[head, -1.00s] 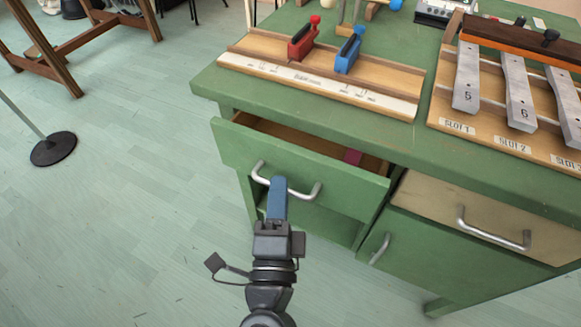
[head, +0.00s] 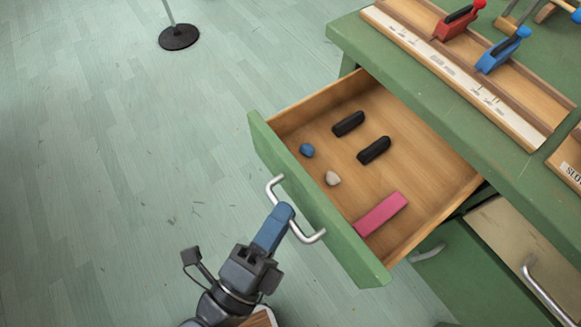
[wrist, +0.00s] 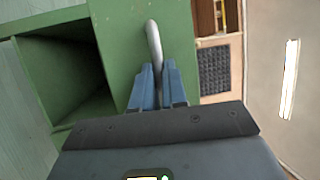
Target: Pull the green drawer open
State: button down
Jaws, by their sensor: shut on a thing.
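The green drawer (head: 322,205) is pulled well out of the green bench, and its wooden inside shows in the head view. My gripper (head: 279,222) is shut on the silver bar handle (head: 307,238) at the drawer's front. In the wrist view, the blue fingers of my gripper (wrist: 157,80) close around the handle (wrist: 153,42) against the green front (wrist: 125,50). Inside lie two black blocks (head: 348,123) (head: 374,150), a blue lump (head: 307,150), a pale lump (head: 332,178) and a pink bar (head: 380,213).
The green bench top (head: 370,40) carries a wooden rack (head: 450,85) with a red clamp (head: 458,20) and a blue clamp (head: 503,50). A pale drawer with a silver handle (head: 548,290) is at right. A black round stand base (head: 179,37) is on the floor. The floor at left is clear.

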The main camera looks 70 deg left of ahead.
dwell(0.3)
jog(key=c, duration=1.2)
grip_release()
jog(key=v, duration=0.8)
